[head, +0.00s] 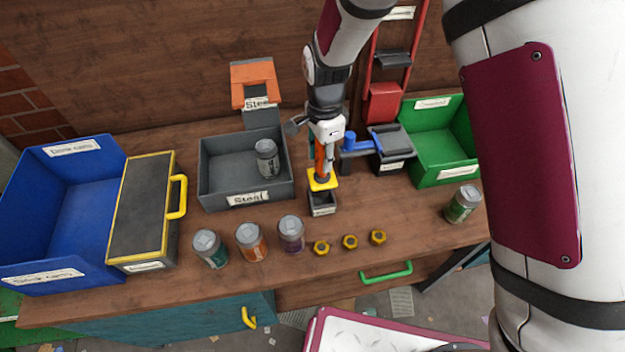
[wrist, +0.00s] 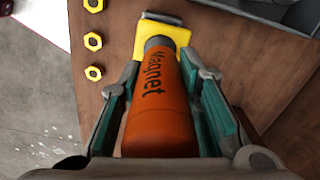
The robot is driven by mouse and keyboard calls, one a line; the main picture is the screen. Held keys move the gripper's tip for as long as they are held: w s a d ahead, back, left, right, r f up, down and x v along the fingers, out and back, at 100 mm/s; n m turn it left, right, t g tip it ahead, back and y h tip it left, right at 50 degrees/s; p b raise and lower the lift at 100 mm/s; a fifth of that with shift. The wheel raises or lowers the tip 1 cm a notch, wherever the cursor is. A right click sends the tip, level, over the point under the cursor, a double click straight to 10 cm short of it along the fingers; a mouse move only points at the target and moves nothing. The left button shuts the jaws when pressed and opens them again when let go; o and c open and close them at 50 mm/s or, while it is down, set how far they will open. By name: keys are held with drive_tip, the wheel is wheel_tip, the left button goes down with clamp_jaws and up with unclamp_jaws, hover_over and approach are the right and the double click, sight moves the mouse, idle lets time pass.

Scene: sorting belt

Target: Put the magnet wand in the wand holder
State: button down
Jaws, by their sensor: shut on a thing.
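The magnet wand (head: 320,160) has an orange handle, and its label reads "Magnet" in the wrist view (wrist: 158,105). My gripper (head: 323,150) is shut on the handle, with a finger on each side of it in the wrist view (wrist: 165,90). The wand stands roughly upright.
A grey steel bin (head: 215,190) with a can (head: 267,158) is to the left. Several cans and yellow nuts (head: 350,242) lie along the front. A blue-handled box (head: 391,150) and a green bin (head: 430,165) stand to the right. A blue bin (head: 50,230) is far left.

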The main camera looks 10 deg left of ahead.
sight(323, 176)
drive_tip(key=shift+f+p, duration=0.35)
drive_tip(key=shift+f, duration=2.9)
drive_tip(key=shift+s+d+f, duration=0.1)
drive_tip(key=shift+f, duration=0.5)
drive_tip(key=c, duration=1.2)
unclamp_jaws()
